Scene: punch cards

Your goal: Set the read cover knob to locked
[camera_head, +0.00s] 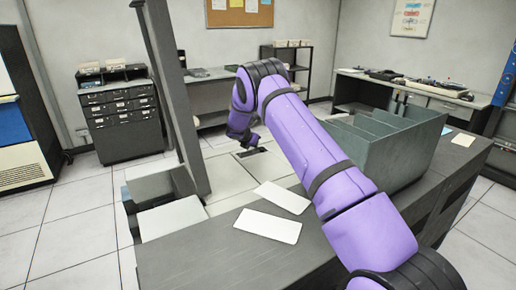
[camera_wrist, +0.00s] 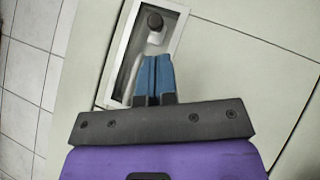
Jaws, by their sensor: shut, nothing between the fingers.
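In the wrist view, a black round knob (camera_wrist: 155,22) stands on a light-grey stem inside a recess with a pale frame (camera_wrist: 122,50), set in a light panel. I take it for the read cover knob; no locked marking is legible. My gripper (camera_wrist: 156,58) has its blue fingers together, with nothing between them. The fingertips appear just below the knob in the picture, apart from it, and cover part of the recess. In the head view, my gripper (camera_head: 247,141) is small and low by the dark recess (camera_head: 252,153); the knob cannot be made out there.
A dark upright post (camera_head: 175,90) stands left of my arm. Two white cards (camera_head: 268,226) lie on the dark counter (camera_head: 210,262). A grey-green divided bin (camera_head: 385,145) stands right of my arm. The light panel around the recess is clear.

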